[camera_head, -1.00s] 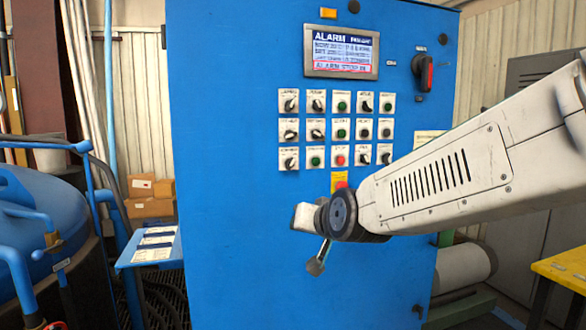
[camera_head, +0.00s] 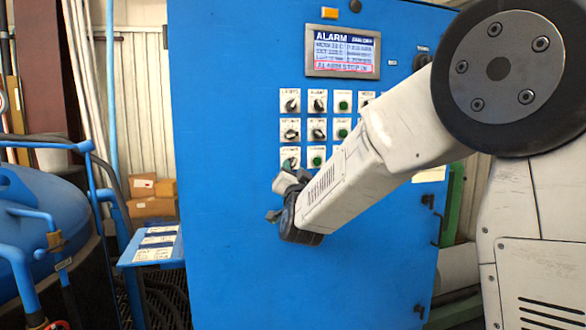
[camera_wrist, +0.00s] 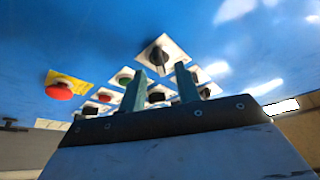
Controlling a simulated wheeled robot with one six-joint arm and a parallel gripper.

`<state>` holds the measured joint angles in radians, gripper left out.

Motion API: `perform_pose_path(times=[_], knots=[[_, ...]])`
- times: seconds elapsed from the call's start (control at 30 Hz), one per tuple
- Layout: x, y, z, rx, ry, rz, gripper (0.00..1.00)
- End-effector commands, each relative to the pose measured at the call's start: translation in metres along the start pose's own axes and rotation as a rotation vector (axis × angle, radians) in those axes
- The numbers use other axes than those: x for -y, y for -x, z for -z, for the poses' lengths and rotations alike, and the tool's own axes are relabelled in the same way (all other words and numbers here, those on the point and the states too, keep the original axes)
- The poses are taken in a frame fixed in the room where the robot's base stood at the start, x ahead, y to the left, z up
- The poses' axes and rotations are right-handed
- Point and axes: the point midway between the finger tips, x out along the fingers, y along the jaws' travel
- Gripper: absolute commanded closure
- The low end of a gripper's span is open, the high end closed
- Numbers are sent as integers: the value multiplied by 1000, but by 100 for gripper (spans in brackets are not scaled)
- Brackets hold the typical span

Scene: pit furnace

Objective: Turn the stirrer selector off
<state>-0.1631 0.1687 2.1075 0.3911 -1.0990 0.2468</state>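The selectors are black knobs on white plates on the blue cabinet; their labels are too small to read, so I cannot tell which is the stirrer's. The bottom-left selector (camera_head: 290,162) is closest to my gripper (camera_head: 280,192). In the wrist view a black selector (camera_wrist: 160,56) on a white plate stands just beyond the fingertips, roughly between them in the picture. My gripper (camera_wrist: 160,76) shows two teal fingers spread apart with nothing held. The fingers appear apart from that knob. My arm hides the right part of the lower button rows in the head view.
An alarm screen (camera_head: 342,52) is above the buttons. A red mushroom button (camera_wrist: 60,90) on a yellow plate and a green button (camera_wrist: 124,76) show in the wrist view. A blue side shelf (camera_head: 150,250) with papers and a blue tank (camera_head: 45,215) stand left.

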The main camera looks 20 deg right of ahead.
Motion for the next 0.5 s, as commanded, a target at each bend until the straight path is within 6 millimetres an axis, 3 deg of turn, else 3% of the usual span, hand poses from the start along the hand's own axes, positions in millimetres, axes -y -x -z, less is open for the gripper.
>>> perform_pose_path(times=[0.2,0.47,0.5], knots=[[0,-20,0,0,1,0,67],[0,-22,0,1,1,0,67],[0,-22,0,1,1,0,73]])
